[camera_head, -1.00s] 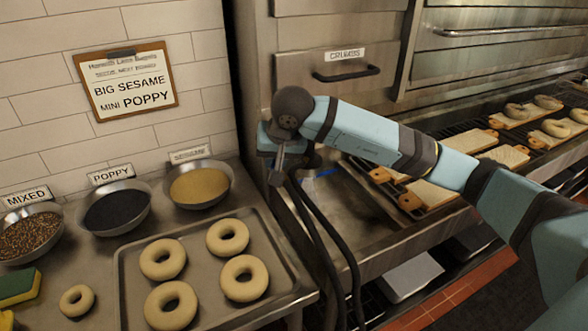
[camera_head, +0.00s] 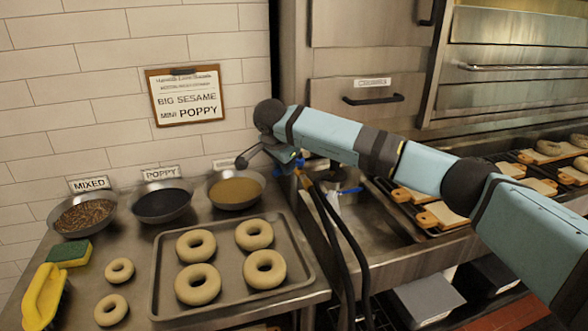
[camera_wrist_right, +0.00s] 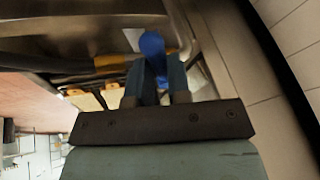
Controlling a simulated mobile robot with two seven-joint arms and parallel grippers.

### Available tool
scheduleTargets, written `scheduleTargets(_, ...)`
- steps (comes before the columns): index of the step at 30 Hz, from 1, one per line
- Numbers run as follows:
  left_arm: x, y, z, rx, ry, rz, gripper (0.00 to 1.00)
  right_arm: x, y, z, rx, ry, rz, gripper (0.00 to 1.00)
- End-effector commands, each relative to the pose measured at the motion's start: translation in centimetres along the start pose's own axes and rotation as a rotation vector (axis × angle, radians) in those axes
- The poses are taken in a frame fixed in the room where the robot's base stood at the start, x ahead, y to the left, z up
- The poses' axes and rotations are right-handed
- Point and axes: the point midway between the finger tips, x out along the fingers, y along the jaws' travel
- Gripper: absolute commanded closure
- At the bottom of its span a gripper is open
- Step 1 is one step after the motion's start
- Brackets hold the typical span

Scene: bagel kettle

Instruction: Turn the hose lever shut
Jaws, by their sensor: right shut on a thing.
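In the head view my right arm reaches in from the right, and its gripper (camera_head: 293,168) is low over the sink's left end, largely hidden by the wrist. In the right wrist view the fingers (camera_wrist_right: 155,90) are closed around a blue lever (camera_wrist_right: 152,46), whose rounded end sticks out past them. Blue bits show beside the gripper in the head view, but the lever's angle is hard to tell there. Dark hoses (camera_head: 340,235) hang below the gripper, over the sink's front. My left gripper is not in view.
A tray of bagels (camera_head: 160,285) lies on the counter left of the hoses, with the seed bowls (camera_head: 236,192) behind it. A steel sink (camera_head: 375,220) is to the right of the hoses. Bagel boards (camera_head: 445,215) lie further right. A tiled wall and oven stand behind.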

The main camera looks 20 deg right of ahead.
Motion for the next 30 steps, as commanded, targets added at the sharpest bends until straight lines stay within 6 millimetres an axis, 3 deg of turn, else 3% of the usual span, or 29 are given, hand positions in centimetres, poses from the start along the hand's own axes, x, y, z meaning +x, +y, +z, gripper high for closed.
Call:
scheduleTargets(15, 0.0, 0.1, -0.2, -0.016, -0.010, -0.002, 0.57, 0.3, -2.2, -0.1, 0.337, 0.072, 0.138, 1.00)
scheduleTargets(30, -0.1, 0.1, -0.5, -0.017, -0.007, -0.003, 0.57, 0.5, -2.6, -0.3, 0.417, 0.088, 0.170, 1.00)
